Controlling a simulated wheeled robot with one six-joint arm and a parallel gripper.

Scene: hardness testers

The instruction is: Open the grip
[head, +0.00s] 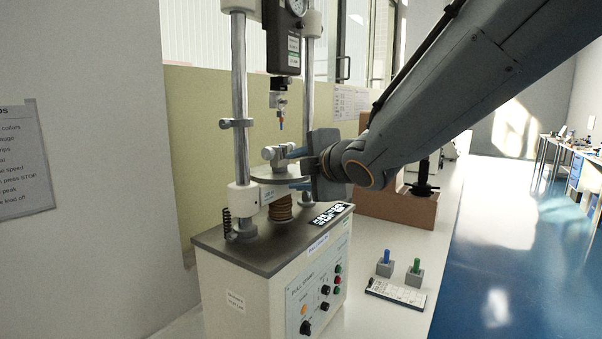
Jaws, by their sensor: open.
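A pull-strength tester (262,278) stands on the bench, with two upright posts and a black gauge (285,35) at the top. A small metal grip (279,156) sits on the round plate (272,175) between the posts. An upper hook with a small coloured piece (281,114) hangs above it, apart from it. My gripper (292,170) comes in from the right and is open. One bluish finger is above the plate's level, beside the grip, and the other is lower. I cannot tell whether either finger touches anything. My gripper's body hides part of the right post.
On the bench to the right are a blue-topped block (385,265), a green-topped block (415,273) and a white card (396,293). A brown box (400,207) stands behind. The control panel (318,290) has knobs and buttons. Blue floor (500,270) is clear at right.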

